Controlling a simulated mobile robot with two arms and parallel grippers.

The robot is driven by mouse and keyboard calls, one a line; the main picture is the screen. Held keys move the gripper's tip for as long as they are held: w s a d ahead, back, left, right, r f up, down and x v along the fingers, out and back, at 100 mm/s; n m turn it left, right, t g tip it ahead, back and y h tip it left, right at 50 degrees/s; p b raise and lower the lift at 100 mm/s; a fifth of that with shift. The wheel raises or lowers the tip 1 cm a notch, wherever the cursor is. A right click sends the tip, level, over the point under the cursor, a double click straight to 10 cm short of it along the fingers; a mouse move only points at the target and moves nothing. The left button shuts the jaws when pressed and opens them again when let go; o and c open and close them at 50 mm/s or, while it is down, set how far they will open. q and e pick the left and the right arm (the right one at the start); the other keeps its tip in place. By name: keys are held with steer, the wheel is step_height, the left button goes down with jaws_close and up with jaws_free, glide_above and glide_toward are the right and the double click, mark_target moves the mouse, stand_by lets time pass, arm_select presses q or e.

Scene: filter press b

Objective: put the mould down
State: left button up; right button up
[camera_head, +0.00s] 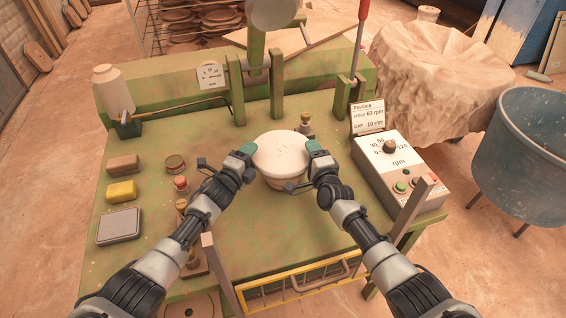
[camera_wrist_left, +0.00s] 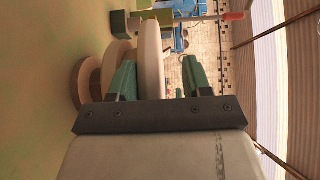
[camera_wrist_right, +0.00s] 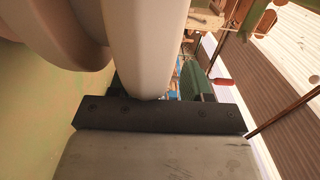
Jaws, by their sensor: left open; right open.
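The cream-white mould (camera_head: 281,155) is a round, wide-rimmed bowl shape, upright at the middle of the green machine table. My left gripper (camera_head: 246,151) is open at the left side of its rim, and my right gripper (camera_head: 315,147) is open at the right side. In the left wrist view the rim (camera_wrist_left: 151,55) shows between the spread fingers, with stepped round parts below it. In the right wrist view the rim (camera_wrist_right: 145,50) fills the space before the jaws and hides one finger. What lies under the mould is mostly hidden.
A control box (camera_head: 398,170) with a dial stands at the right. A yellow sponge (camera_head: 121,191), a brown block (camera_head: 123,165) and a grey flat box (camera_head: 119,227) lie at the left. A post frame (camera_head: 277,75) stands behind the mould. A yellow guard (camera_head: 300,283) is at the front.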

steer(key=shift+s, duration=0.1)
steer(key=shift+s+d+f, duration=0.1)
steer(key=shift+s+d, duration=0.05)
steer(key=shift+s, duration=0.45)
arm_select(q)
steer(key=v, duration=1.1)
steer(key=shift+s, duration=0.35)
arm_select(e)
steer(key=v, duration=1)
steer(key=shift+s+d, duration=0.15)
steer(key=shift+s, duration=0.15)
arm_select(q)
steer(key=shift+a, duration=0.15)
